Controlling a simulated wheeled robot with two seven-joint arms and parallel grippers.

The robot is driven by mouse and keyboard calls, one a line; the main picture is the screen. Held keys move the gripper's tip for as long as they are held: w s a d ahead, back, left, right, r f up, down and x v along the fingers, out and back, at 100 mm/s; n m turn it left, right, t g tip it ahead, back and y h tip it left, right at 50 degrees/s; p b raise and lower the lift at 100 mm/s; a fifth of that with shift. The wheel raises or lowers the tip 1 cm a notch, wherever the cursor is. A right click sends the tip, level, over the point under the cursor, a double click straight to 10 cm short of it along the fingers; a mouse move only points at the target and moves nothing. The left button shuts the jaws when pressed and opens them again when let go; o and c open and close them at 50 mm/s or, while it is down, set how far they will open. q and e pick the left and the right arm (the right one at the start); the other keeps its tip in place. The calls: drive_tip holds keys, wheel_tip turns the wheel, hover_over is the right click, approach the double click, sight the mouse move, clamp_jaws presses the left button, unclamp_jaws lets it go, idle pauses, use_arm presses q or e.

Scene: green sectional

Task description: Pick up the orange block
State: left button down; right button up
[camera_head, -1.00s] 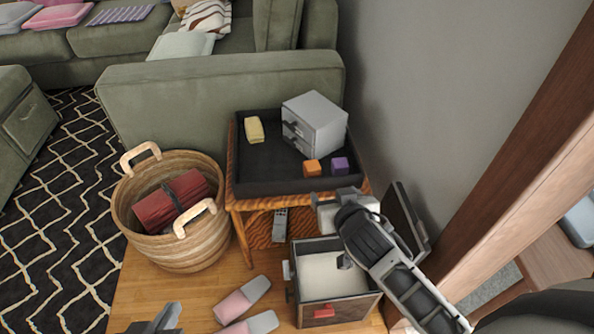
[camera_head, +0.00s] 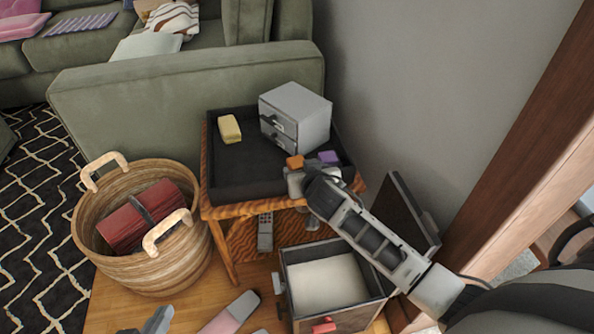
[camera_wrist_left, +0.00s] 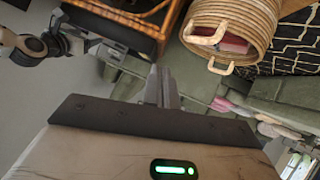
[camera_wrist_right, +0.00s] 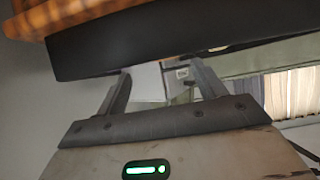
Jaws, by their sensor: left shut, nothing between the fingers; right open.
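The orange block (camera_head: 295,162) sits in the black tray (camera_head: 243,188) on the small wooden table, in front of the grey drawer unit (camera_head: 305,115). My right arm partly hides it in the head view. My right gripper (camera_head: 296,182) is open and empty at the tray's front edge, close to the block; I cannot tell whether they touch. The right wrist view shows its fingers (camera_wrist_right: 162,82) apart, with the tray wall above them and no orange block visible. My left gripper (camera_head: 158,320) is shut and empty, low at the bottom edge; its fingers (camera_wrist_left: 161,86) show together in the left wrist view.
A purple block (camera_head: 328,157) lies right of the orange one, and a yellow item (camera_head: 229,129) lies at the tray's left. A wicker basket (camera_head: 150,265), an open box (camera_head: 283,300) and slippers (camera_head: 232,315) are on the floor. A wall bounds the right.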

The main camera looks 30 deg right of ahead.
sight(298, 164)
drive_tip(key=shift+w+f, duration=0.2)
drive_tip(key=shift+w, duration=0.15)
drive_tip(key=b+x, duration=0.2)
drive_tip(key=shift+w+a+f, duration=0.15)
drive_tip(key=shift+w+f, duration=0.05)
drive_tip(key=shift+w, duration=0.15)
drive_tip(key=shift+x, duration=0.8)
drive_tip(key=shift+w, duration=0.15)
use_arm(q)
drive_tip(key=shift+d+r+t+h, duration=0.25)
drive_tip(key=shift+r+t, duration=0.05)
drive_tip(key=shift+r, duration=0.2)
drive_tip(key=shift+d+r+t+h, duration=0.2)
drive_tip(key=shift+r+t+h, duration=0.1)
drive_tip(key=shift+r, duration=0.15)
drive_tip(key=shift+a+f+y, duration=0.1)
drive_tip(key=shift+f+y, duration=0.05)
drive_tip(key=shift+y, duration=0.1)
use_arm(e)
drive_tip(key=c, duration=1.1)
